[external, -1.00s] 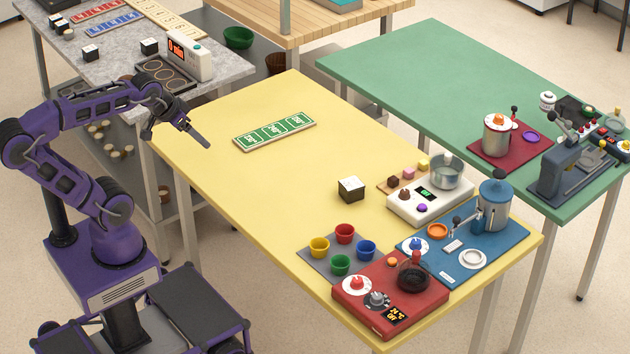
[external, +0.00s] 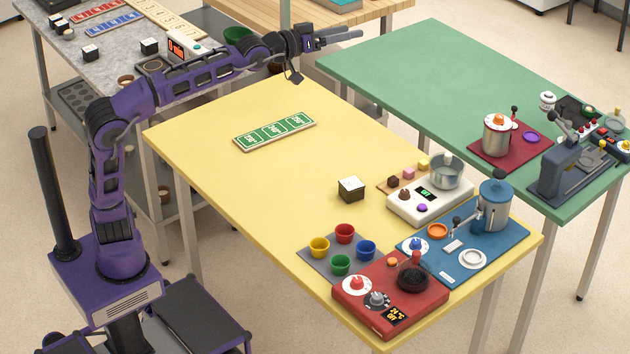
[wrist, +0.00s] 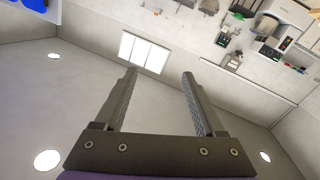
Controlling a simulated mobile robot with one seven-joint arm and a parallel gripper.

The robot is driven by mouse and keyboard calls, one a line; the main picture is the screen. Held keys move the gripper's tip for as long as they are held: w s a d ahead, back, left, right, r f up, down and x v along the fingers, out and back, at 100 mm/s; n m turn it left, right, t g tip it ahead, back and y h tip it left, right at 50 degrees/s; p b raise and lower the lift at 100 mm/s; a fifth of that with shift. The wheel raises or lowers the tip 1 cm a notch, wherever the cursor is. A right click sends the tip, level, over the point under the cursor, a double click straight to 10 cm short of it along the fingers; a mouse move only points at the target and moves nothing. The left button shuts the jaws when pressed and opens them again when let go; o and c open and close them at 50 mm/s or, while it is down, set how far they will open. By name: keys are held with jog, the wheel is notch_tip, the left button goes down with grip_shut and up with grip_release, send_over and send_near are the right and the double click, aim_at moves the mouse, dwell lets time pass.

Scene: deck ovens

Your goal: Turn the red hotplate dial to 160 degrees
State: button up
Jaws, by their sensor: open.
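The red hotplate (external: 365,313) sits at the near right corner of the yellow table in the external view. A red dial (external: 357,283) on a white disc is on its top left, with a grey dial (external: 377,298) beside it. A dark round vessel (external: 412,278) stands on the hotplate. My gripper (external: 352,36) is raised high at the top of the picture, far from the hotplate. Its two fingers are apart and empty in the wrist view (wrist: 160,82).
Coloured cups on a grey mat (external: 313,262) stand left of the hotplate. A blue board (external: 500,250) with a blue-topped pot and a white scale (external: 400,207) are behind it.

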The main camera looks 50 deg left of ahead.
jog(key=w+a+r+n+t+y+p, duration=0.1)
jog(key=a+r+n, duration=0.1)
jog(key=a+r, duration=0.4)
jog(key=w+a+r+n+t, duration=0.1)
jog(key=a+r+n+t, duration=0.15)
jog(key=a+r, duration=0.4)
jog(key=w+d+f+m+g+h+p, duration=0.1)
jog(key=w+d+f+m+g+h, duration=0.1)
jog(key=f+g, duration=0.3)
jog(key=w+d+f+m+g+h, duration=0.1)
jog(key=w+d+f+g+h, duration=0.15)
jog(key=f, duration=0.55)
jog(key=m+g+y+p, duration=0.2)
jog(key=m+g+y, duration=0.5)
jog(key=m+g, duration=0.55)
send_near(357, 280)
jog(key=shift+n+g, duration=0.45)
jog(key=shift+n, duration=0.05)
jog(key=f, duration=0.3)
jog(key=f+b, duration=0.1)
jog(key=f, duration=0.1)
jog(key=w+f+b, duration=0.1)
jog(key=f, duration=0.2)
jog(key=shift+f, duration=0.35)
jog(key=shift+c, duration=0.2)
grip_shut()
